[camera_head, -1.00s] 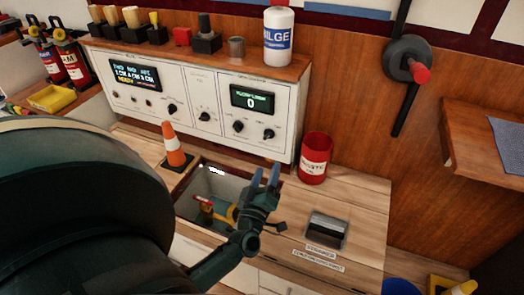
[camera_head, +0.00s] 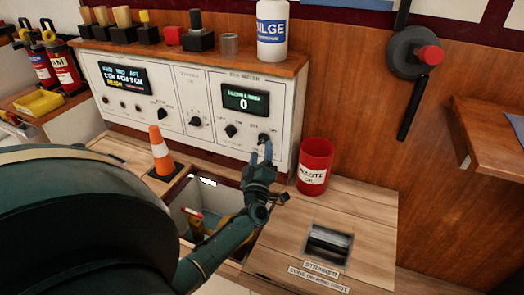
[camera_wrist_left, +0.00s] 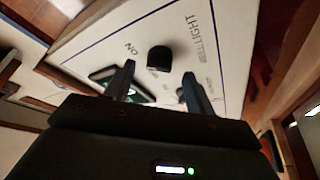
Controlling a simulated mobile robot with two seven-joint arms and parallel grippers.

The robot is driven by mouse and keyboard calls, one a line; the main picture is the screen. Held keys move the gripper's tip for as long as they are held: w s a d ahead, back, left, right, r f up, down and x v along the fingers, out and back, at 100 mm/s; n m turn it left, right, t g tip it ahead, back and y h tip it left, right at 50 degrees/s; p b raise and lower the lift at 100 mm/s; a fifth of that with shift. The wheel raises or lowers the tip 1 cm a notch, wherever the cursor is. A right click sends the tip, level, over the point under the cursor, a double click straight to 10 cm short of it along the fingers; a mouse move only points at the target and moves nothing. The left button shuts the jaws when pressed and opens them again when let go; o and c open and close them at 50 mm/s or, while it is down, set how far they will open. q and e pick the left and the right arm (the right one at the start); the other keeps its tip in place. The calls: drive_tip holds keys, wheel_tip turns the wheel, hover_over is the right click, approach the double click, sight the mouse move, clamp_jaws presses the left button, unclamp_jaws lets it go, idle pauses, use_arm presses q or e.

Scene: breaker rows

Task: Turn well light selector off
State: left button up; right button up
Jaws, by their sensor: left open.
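The well light selector is a black knob (camera_head: 264,138) at the lower right of the white control panel (camera_head: 186,138). In the left wrist view, the selector (camera_wrist_left: 158,58) sits beside large "...ELL LIGHT" lettering, with "ON" printed to its left. My left gripper (camera_head: 262,153) is in front of the panel just below the selector. In the left wrist view, my left gripper (camera_wrist_left: 158,82) is open, its fingers either side of the line to the knob and apparently short of it. The knob's pointer direction is unclear. My right gripper is out of view.
A red waste can (camera_head: 315,167) stands close right of the gripper. An orange cone (camera_head: 161,153) stands left, by the open well (camera_head: 190,195) in the wooden counter. Another black knob (camera_head: 231,130) is left of the selector. A bilge bottle (camera_head: 272,35) stands on the shelf above.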

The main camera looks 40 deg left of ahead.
sight(263, 140)
use_arm(q)
drive_tip(key=shift+x, duration=1.35)
drive_tip(key=shift+c, duration=0.3)
drive_tip(key=c, duration=0.9)
